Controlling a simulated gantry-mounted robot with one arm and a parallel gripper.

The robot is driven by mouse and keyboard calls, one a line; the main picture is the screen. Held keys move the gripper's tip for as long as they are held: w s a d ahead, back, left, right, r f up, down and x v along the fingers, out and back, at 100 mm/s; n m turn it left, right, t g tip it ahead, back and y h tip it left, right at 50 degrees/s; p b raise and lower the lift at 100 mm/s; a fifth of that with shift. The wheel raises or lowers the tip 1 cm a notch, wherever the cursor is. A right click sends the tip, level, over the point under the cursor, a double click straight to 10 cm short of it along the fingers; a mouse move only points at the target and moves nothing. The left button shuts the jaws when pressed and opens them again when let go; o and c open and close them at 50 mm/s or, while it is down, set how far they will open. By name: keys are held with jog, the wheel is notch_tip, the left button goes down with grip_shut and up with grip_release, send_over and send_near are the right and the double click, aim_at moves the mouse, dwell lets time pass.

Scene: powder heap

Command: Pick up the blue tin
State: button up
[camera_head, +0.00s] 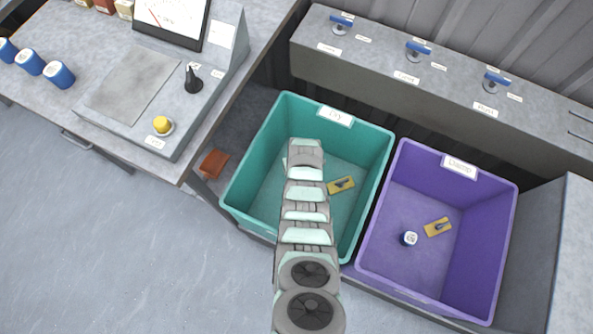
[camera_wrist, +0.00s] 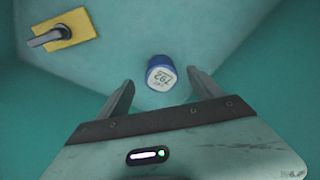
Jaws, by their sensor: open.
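A blue tin (camera_wrist: 162,74) with a white label reading "792" lies in the teal bin (camera_head: 243,180). In the wrist view it sits just beyond and between the fingertips of my gripper (camera_wrist: 160,84). The fingers are apart, with nothing held between them. In the head view my arm reaches down over the teal bin and hides this tin and the fingers. Another blue tin with a white lid (camera_head: 409,239) stands in the purple bin (camera_head: 437,158).
A yellow block with a grey handle (camera_wrist: 62,30) lies in the teal bin, left of the tin; a similar yellow block (camera_head: 437,228) lies in the purple bin. The teal walls surround my gripper. A ledge with blue-handled valves (camera_head: 418,47) runs behind the bins.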

jog(key=shift+w+a+f+b, duration=0.1)
jog(key=shift+f+b, duration=0.35)
jog(key=shift+f, duration=0.25)
jog(key=f+b, duration=0.1)
jog(key=w+f+b, duration=0.1)
jog(key=b, duration=0.1)
jog(key=f+b, duration=0.1)
jog(key=shift+w+a+f+b, duration=0.2)
jog(key=shift+a+f+b, duration=0.05)
jog(key=shift+f+b, duration=0.45)
jog(key=shift+b, duration=0.05)
jog(key=shift+w+r, duration=0.1)
jog(key=shift+c, duration=0.3)
jog(key=c, duration=1.5)
jog(key=shift+r, duration=0.15)
jog(key=shift+c, duration=0.2)
